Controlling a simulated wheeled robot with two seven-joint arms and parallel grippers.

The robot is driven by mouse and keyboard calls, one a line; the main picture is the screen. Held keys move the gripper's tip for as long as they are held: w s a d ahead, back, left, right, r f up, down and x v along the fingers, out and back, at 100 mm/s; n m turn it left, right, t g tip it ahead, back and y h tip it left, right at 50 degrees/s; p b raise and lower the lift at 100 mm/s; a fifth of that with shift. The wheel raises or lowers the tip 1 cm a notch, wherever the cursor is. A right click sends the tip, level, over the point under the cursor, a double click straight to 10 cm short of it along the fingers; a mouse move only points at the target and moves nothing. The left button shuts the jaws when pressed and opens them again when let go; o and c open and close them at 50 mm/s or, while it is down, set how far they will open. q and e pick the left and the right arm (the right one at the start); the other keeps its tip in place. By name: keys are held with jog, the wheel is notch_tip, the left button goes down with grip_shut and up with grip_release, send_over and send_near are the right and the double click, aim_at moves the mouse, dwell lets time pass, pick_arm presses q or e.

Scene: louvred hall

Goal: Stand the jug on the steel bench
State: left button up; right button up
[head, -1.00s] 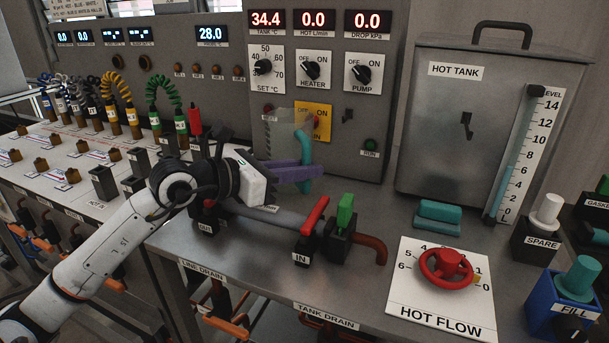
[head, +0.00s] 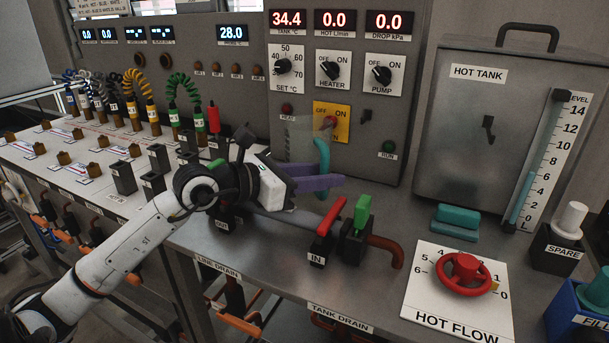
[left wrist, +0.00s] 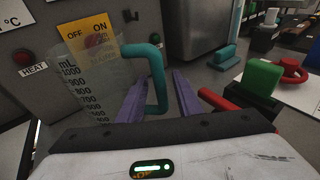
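The jug (head: 300,150) is a clear measuring vessel with mL marks and a teal handle (head: 322,160). It is upright in front of the control panel, just behind my left gripper (head: 325,184). In the left wrist view the jug body (left wrist: 85,85) is at left, and its handle (left wrist: 158,75) runs between the two purple fingers of my left gripper (left wrist: 160,85), which appear closed on it. The jug's base is hidden, so I cannot tell whether it touches the steel bench (head: 265,262). My right gripper is in neither view.
A pipe with a red lever (head: 332,216) and a green lever (head: 362,212) lies in front of the jug. The hot tank (head: 490,140), a teal block (head: 455,222) and the red hot flow wheel (head: 466,275) are to the right. Bare bench shows in front of the pipe.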

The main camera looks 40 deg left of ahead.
pick_arm(q)
jog(key=b+v, duration=0.1)
jog(key=v, duration=1)
jog(key=shift+s+b, duration=0.15)
jog(key=shift+b, duration=0.15)
jog(key=shift+s+a+r, duration=0.15)
jog(key=shift+s+a, duration=0.05)
jog(key=shift+s, duration=0.15)
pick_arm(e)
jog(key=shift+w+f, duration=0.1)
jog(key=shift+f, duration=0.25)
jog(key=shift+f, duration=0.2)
